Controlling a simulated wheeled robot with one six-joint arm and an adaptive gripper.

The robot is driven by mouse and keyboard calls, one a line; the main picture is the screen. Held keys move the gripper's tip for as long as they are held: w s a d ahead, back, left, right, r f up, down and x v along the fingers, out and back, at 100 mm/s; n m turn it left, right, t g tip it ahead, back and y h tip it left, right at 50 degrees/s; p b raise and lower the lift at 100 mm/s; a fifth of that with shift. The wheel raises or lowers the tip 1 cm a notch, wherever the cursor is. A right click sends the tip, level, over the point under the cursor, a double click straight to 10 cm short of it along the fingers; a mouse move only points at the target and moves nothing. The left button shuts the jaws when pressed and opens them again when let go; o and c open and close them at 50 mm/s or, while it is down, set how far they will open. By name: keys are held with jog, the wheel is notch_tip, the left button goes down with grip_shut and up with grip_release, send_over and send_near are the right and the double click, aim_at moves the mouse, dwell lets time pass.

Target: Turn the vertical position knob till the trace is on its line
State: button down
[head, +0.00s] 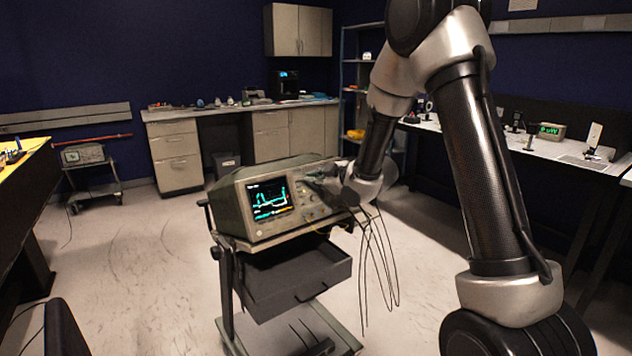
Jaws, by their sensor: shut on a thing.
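The oscilloscope (237,207) is a grey-green box on a cart in the middle of the head view. Its lit screen (268,197) shows a cyan trace with a tall peak and a yellowish line of marks lower down; whether the trace lies on its line is too small to tell. My gripper (312,180) is at the front panel, right of the screen, shut on a knob there. The knob is mostly hidden by the gripper and wrist, so its pointer cannot be read. Other small knobs (309,213) show below the gripper.
Dark cable loops (378,262) hang from the right of the scope, below my wrist. The cart has an open dark drawer (300,283) under the scope. A bench (555,155) stands at the right, a yellow-topped table (22,150) at the left. The floor between is mostly clear.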

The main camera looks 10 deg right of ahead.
jog(key=c, duration=1.8)
grip_release()
jog(key=shift+o, duration=0.2)
jog(key=shift+s+d, duration=0.1)
jog(key=v, duration=1.2)
